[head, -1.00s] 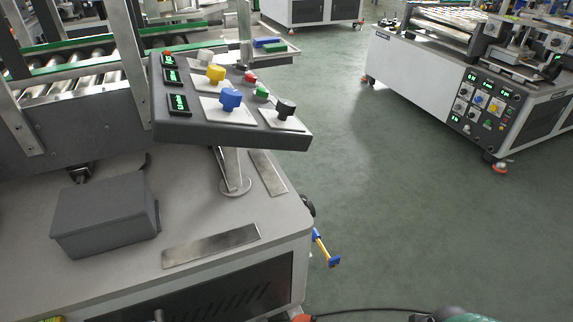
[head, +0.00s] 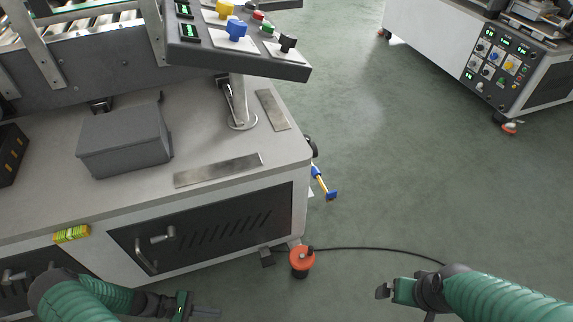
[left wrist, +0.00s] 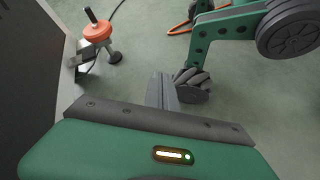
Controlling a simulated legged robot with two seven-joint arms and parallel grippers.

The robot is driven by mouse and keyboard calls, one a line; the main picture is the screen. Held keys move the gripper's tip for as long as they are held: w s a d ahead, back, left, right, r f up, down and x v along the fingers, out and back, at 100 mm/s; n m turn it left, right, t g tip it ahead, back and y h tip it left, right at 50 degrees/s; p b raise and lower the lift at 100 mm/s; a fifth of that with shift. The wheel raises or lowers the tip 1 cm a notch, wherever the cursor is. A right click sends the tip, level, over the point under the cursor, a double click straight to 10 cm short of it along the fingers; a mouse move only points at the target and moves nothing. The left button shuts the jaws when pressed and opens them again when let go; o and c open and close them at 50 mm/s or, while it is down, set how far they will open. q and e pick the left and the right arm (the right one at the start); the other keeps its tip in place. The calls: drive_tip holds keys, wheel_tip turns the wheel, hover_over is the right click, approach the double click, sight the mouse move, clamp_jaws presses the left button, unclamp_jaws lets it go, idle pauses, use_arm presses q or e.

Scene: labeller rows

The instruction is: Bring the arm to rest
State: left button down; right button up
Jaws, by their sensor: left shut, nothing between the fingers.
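My left gripper (head: 205,312) is at the bottom of the head view, in front of the machine's cabinet and apart from it. It is shut and empty. In the left wrist view its closed fingers (left wrist: 162,92) point out over the green floor. My right gripper (head: 384,291) is at the lower right of the head view, over open floor. Its fingers are small and seen side-on, so I cannot tell whether they are open or shut.
The machine's grey cabinet top (head: 225,130) carries a grey box (head: 124,140). A control panel (head: 240,55) with coloured knobs overhangs it. An orange levelling foot (head: 302,260) and a black cable (head: 375,249) are on the floor. A second machine (head: 450,50) stands at upper right. Floor between is clear.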

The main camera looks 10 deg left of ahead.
use_arm(q)
drive_tip(key=w+d+r+m+g+y, duration=0.1)
drive_tip(key=w+r+m+g+y, duration=0.3)
drive_tip(key=r, duration=0.6)
drive_tip(key=w+r+m+g+y, duration=0.1)
drive_tip(key=w+r+m+y, duration=0.25)
drive_tip(key=r+m, duration=0.45)
drive_tip(key=d+r+m+t+y+p, duration=0.1)
drive_tip(key=d+r+m+t+y, duration=0.15)
drive_tip(key=d+r, duration=0.4)
drive_tip(key=d+r+m+t+y, duration=0.1)
drive_tip(key=d+r+m+t, duration=0.2)
drive_tip(key=r, duration=0.6)
wheel_tip(320, 180, up, 37)
drive_tip(key=d+g+p, duration=0.1)
drive_tip(key=p, duration=3.6)
use_arm(e)
drive_tip(key=w+v, duration=0.2)
drive_tip(key=v, duration=1)
drive_tip(key=w+r+v, duration=0.1)
drive_tip(key=w+v, duration=0.2)
drive_tip(key=v, duration=0.9)
drive_tip(key=w+r+v, duration=0.1)
drive_tip(key=w+v, duration=0.2)
drive_tip(key=v, duration=1)
drive_tip(key=shift+w+d, duration=0.2)
use_arm(q)
drive_tip(key=shift+w+g, duration=0.1)
drive_tip(key=shift+g, duration=0.15)
